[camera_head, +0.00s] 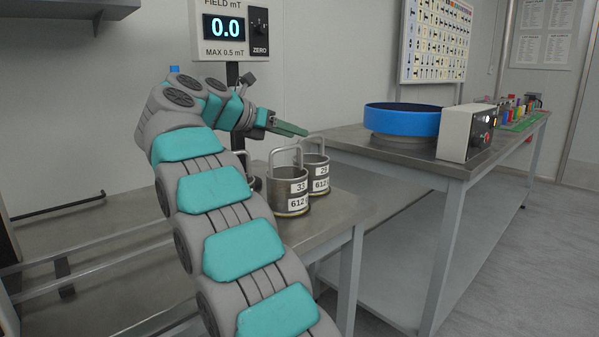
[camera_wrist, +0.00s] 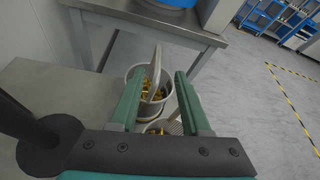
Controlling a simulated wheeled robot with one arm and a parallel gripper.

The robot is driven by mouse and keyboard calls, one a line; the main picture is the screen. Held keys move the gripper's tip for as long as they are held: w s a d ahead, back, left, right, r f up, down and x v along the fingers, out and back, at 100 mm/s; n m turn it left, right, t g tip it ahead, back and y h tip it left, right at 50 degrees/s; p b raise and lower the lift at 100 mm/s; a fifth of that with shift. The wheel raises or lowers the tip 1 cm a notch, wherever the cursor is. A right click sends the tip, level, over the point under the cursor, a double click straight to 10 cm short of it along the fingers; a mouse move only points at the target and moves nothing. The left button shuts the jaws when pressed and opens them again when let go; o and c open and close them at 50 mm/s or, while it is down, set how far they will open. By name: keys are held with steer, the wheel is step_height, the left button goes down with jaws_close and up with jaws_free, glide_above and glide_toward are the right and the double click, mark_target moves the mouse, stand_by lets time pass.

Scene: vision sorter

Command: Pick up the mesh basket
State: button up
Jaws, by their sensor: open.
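My gripper (camera_head: 303,131) is open and empty, above the baskets near handle height. In the wrist view, my gripper (camera_wrist: 157,76) has its fingers to either side of a basket (camera_wrist: 168,87) holding brass-coloured parts, with its handle (camera_wrist: 155,72) between them in the picture. The second basket is mostly hidden by the gripper there.
A field meter (camera_head: 231,30) reading 0.0 stands behind my arm. The steel table (camera_head: 340,217) holds the baskets near its right edge. A longer bench (camera_head: 462,168) to the right carries a blue round bowl (camera_head: 402,120) and a control box (camera_head: 466,133). Open floor lies at right.

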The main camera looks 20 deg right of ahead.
mark_target(313, 136)
steer(key=x, duration=0.2)
steer(key=shift+d+f, duration=0.1)
steer(key=shift+d, duration=0.25)
steer(key=shift+w+r+p+x, duration=0.15)
steer(key=shift+p+x, duration=0.1)
steer(key=shift+x, duration=0.6)
steer(key=shift+w+p+x, duration=0.1)
steer(key=shift+p+x, duration=0.1)
steer(key=shift+x, duration=0.65)
steer(key=shift+w+r+p+x, duration=0.15)
steer(key=shift+p+x, duration=0.1)
steer(key=shift+x, duration=0.55)
steer(key=shift+c, duration=0.4)
jaws_close()
